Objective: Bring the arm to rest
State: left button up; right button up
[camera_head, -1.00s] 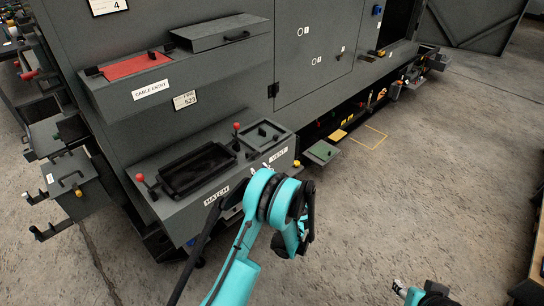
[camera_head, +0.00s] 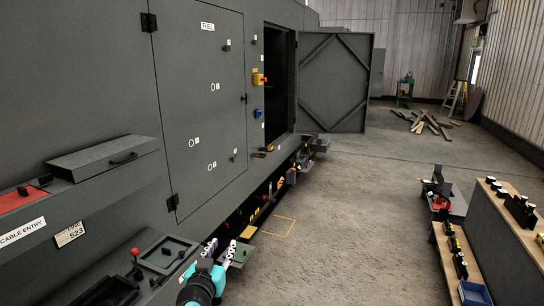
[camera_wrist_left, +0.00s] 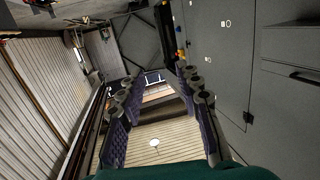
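My left gripper (camera_head: 220,250) shows at the bottom of the head view, beside the vent end of the enclosure's low ledge. Its teal wrist is below it, and the fingers point up and away. In the left wrist view my left gripper (camera_wrist_left: 158,95) has its two padded fingers wide apart with nothing between them. That view looks toward the corrugated wall and roof, with the grey enclosure on its right. My right gripper is in neither current view.
The grey enclosure (camera_head: 120,70) fills the left, with its door (camera_head: 335,85) swung open. A green plate (camera_head: 240,256) sits low near the left gripper. Bare concrete floor (camera_head: 350,215) lies in the middle. Shelving (camera_head: 510,225) and a blue bin (camera_head: 474,293) stand at right.

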pick_arm(q)
jog(key=s+a+f+g, duration=0.1)
jog(key=s+f+g, duration=0.2)
jog(key=s, duration=0.6)
jog(key=s+a+f+g+y, duration=0.1)
jog(key=s+f+g, duration=0.2)
jog(key=s+f, duration=0.3)
jog(key=s+a+f+n+g+y, duration=0.1)
jog(key=s+f, duration=0.4)
jog(key=s, duration=0.7)
jog(key=a+g, duration=0.1)
jog(key=g, duration=0.1)
jog(key=shift+f+g, duration=0.3)
